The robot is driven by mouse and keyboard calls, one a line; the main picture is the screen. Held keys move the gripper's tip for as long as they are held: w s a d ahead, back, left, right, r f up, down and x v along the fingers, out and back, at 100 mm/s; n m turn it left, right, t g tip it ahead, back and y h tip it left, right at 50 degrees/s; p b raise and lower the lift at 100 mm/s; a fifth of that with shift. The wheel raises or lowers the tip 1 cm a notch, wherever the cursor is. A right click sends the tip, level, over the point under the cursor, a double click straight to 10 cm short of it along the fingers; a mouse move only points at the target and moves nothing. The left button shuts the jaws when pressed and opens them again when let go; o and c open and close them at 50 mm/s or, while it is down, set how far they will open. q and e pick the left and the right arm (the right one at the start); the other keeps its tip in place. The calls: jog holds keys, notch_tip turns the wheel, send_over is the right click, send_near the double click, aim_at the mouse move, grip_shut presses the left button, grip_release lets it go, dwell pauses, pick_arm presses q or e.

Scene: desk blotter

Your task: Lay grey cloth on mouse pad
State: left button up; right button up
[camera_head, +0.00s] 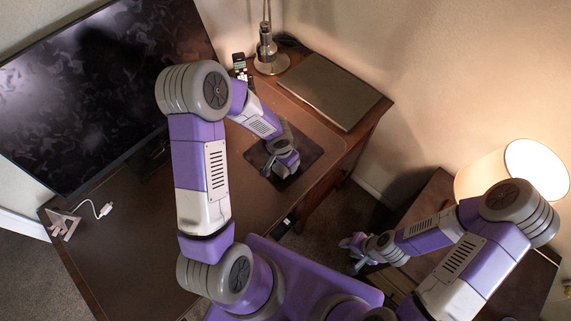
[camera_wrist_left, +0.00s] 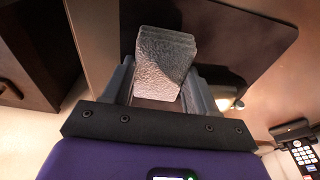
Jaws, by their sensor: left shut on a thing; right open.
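The grey cloth (camera_wrist_left: 166,62) is a folded, textured block held between the fingers of my left gripper (camera_wrist_left: 165,88) in the left wrist view. The dark mouse pad (camera_wrist_left: 262,52) lies beyond the cloth there. In the head view the mouse pad (camera_head: 309,151) is a dark square on the desk, and my left gripper (camera_head: 270,166) is over it, partly covering it. The cloth is hard to make out in the head view; I cannot tell whether it touches the pad. My right gripper (camera_head: 356,252) is open and empty, away from the desk.
A closed laptop-like slab (camera_head: 333,91) lies behind the pad. A metal lamp (camera_head: 269,60) and a phone (camera_head: 239,62) stand at the back. A large monitor (camera_head: 85,90) fills the left. A white cable (camera_head: 99,208) lies near the left edge. A lit lamp (camera_head: 535,166) stands at right.

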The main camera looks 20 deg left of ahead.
pick_arm(q)
jog(key=shift+f, duration=0.65)
jog(key=shift+r, duration=0.1)
jog(key=o, duration=0.9)
jog(key=shift+o, duration=0.2)
